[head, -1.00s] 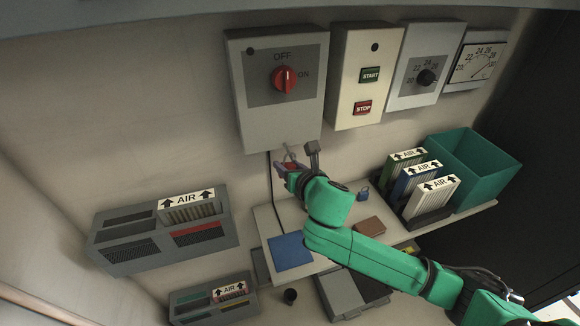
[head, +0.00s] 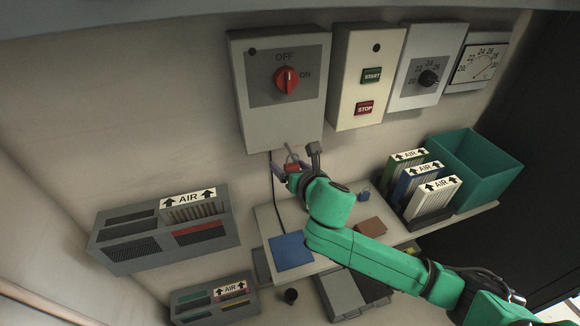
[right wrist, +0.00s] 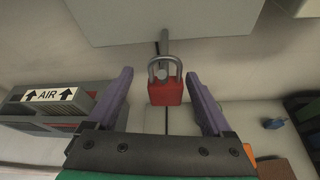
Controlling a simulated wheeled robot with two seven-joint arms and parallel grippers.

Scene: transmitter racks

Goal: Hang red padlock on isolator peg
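The red padlock (right wrist: 166,92) hangs upright below the grey isolator box (head: 265,122) with the red OFF/ON switch. In the right wrist view its grey shackle encloses the round end of the isolator peg (right wrist: 160,73); whether the shackle bears on the peg is hard to tell. The padlock also shows small in the head view (head: 291,168). My right gripper (right wrist: 162,98) is open, its purple fingers on either side of the padlock with a clear gap at each side. My left gripper is out of view.
A shelf (head: 268,217) below carries a blue pad (head: 291,251), a brown block (head: 371,227) and a small blue padlock (head: 364,194). Upright AIR filters (head: 433,199) and a green bin (head: 480,185) stand to the right. The START/STOP box (head: 350,100) adjoins the isolator on the right.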

